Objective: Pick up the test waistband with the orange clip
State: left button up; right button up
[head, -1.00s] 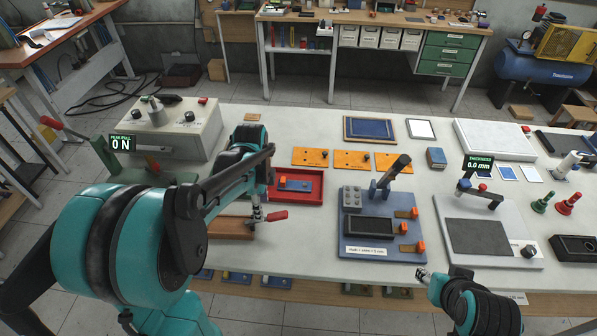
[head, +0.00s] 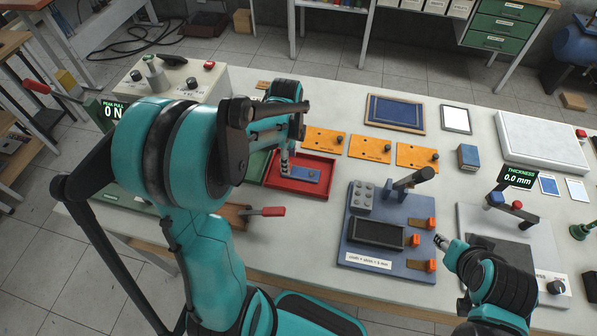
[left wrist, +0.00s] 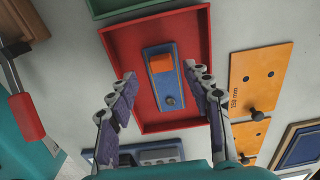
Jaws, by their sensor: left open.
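The test waistband, a blue strip (head: 305,174) with a dark knob, lies in a red tray (head: 284,188). In the left wrist view the strip (left wrist: 165,88) lies lengthwise between my fingers, with its orange clip (left wrist: 160,63) at the far end. My left gripper (head: 285,165) is over the tray's left part and partly hides the strip. In the wrist view its purple-padded fingers (left wrist: 160,85) are open, one on each side, holding nothing. My right gripper (head: 440,241) is near the blue fixture's right side; its jaws are too small to read.
A blue fixture (head: 357,258) with orange clamps stands right of the tray. Several orange plates (head: 370,148) lie behind it. A green tray edge (left wrist: 112,7) adjoins the red tray.

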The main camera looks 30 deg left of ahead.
aim_at(301, 171)
pick_arm(q)
jog(key=f, duration=0.2)
jog(key=f+b, duration=0.1)
jog(key=shift+w+f, duration=0.2)
jog(key=shift+f, duration=0.15)
jog(key=shift+r, duration=0.1)
grip_shut()
jog(key=shift+r, duration=0.1)
